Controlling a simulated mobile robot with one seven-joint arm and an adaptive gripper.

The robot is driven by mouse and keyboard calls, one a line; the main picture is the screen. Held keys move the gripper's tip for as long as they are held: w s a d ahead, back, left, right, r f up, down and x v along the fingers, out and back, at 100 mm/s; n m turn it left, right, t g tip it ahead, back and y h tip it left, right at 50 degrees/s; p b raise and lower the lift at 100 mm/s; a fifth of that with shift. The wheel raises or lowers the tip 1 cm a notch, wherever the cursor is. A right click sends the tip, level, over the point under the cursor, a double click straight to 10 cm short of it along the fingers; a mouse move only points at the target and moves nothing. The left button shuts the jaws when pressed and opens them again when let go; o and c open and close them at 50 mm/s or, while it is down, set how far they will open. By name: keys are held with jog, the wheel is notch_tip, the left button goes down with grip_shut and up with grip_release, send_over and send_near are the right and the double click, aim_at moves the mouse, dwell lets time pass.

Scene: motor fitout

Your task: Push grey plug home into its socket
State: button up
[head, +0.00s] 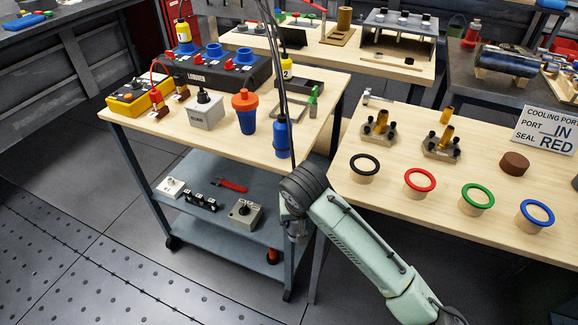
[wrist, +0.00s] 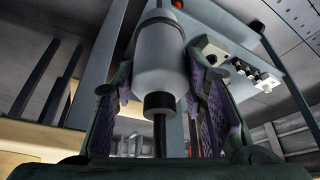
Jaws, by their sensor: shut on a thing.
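The grey plug (wrist: 160,65) is between the two fingers of my gripper (wrist: 163,85) in the wrist view. It is a pale grey cylinder with a black collar and a black cable at the end towards the camera. The purple finger pads are shut on its sides. In the head view my gripper (head: 297,232) is beside the cart's right edge, below its top; I cannot make out the plug there. A dark box with blue-ringed sockets (head: 215,66) stands on the cart top. I cannot tell which socket is the grey plug's.
A wooden table (head: 390,195) with coloured rings is at right. Dark cables hang above my arm.

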notch_tip(320, 180, down, 20)
jog(key=d+m, duration=0.1)
jog(key=d, duration=0.1)
jog(key=shift+s+d+r+m+h, duration=0.15)
jog(key=shift+s+d+m+h, duration=0.15)
jog(key=shift+h, duration=0.1)
jog(key=shift+w, duration=0.1)
